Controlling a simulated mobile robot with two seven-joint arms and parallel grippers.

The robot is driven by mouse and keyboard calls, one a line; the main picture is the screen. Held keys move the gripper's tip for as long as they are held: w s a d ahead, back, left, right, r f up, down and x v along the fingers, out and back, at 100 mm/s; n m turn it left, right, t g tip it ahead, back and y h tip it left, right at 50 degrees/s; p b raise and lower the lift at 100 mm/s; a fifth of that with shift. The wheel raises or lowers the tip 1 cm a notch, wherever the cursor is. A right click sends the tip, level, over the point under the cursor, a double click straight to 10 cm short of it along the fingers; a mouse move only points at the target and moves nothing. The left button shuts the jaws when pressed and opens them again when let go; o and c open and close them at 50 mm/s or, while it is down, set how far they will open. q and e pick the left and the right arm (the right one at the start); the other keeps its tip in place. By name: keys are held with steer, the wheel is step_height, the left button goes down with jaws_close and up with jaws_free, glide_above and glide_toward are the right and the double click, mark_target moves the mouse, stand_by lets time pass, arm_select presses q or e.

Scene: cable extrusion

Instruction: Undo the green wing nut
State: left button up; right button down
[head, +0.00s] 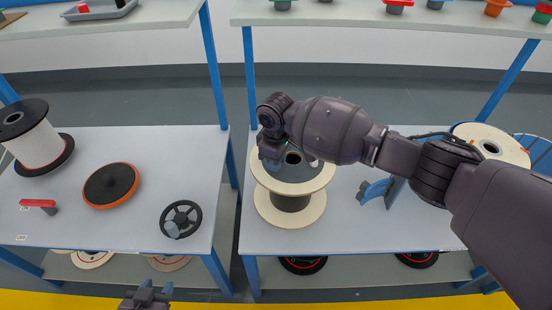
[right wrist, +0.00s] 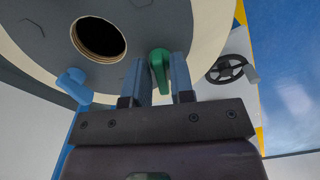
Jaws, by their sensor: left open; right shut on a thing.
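The green wing nut (right wrist: 160,68) shows between the two fingers of my right gripper (right wrist: 163,80) in the right wrist view. It is beside the grey disc (right wrist: 45,45) on top of the wooden spool; that disc has a dark round centre hole. In the head view the spool (head: 290,215) stands upright on the right table, and my right gripper reaches over its top from above, hiding the nut. My right gripper is shut on the nut. My left gripper (head: 148,293) is open and empty at the bottom edge of the head view.
A blue bracket (head: 375,191) stands right of the spool, with another wooden spool (head: 485,143) at far right. The left table holds a black handwheel (head: 181,219), an orange-rimmed disc (head: 110,186), a red-handled part (head: 38,204) and a white spool (head: 35,140). A gap separates the tables.

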steer(key=n, duration=1.3)
steer(key=shift+w+n+b, duration=0.1)
steer(key=shift+n+b, duration=0.3)
steer(key=n+b, duration=0.1)
steer(key=n, duration=0.2)
steer(key=shift+f+n, duration=0.1)
steer(key=shift+n, duration=0.2)
steer(key=n+b, duration=0.1)
steer(key=n, duration=0.3)
steer(key=shift+n, duration=0.3)
steer(key=n+b, duration=0.1)
steer(key=n, duration=0.2)
arm_select(q)
steer(key=shift+w+d+f+b, duration=0.2)
steer(key=shift+w+f, duration=0.25)
steer(key=shift+f, duration=0.2)
steer(key=shift+w+d+f+b, duration=0.2)
steer(key=shift+w+f, duration=0.2)
steer(key=shift+f, duration=0.2)
arm_select(e)
steer(key=shift+a+n, duration=0.1)
steer(key=shift+n, duration=0.7)
arm_select(q)
steer(key=shift+s+a+f, duration=0.1)
steer(key=shift+s+f, duration=0.05)
steer(key=shift+s, duration=0.1)
